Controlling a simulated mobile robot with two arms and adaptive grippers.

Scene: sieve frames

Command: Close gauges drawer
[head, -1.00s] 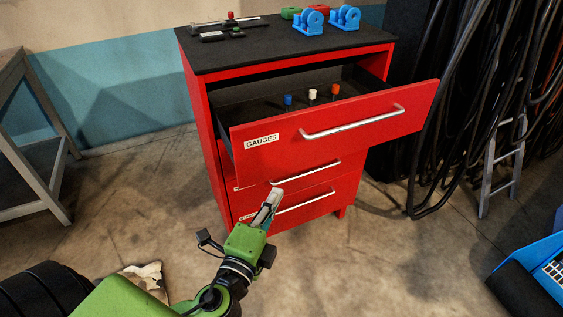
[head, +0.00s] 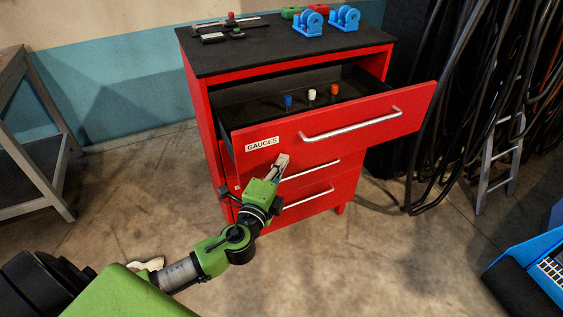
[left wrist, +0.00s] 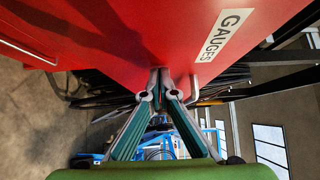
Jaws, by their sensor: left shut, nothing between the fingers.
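The red gauges drawer (head: 350,132), with a white GAUGES label and a silver bar handle (head: 352,124), is pulled well out of the top of the red cabinet (head: 203,110). Three gauges with blue, white and orange tops stand inside it. My left gripper (head: 282,160) is shut and empty at the lower left part of the drawer front, below the label. In the left wrist view the shut fingertips (left wrist: 160,82) are at or very near the red drawer front (left wrist: 150,30); I cannot tell if they touch. My right gripper is not in view.
Blue rollers (head: 310,25) and measuring tools (head: 230,28) lie on the cabinet's black top. A grey metal stand (head: 50,190) is at left, and hanging cables (head: 470,90) and a ladder are at right.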

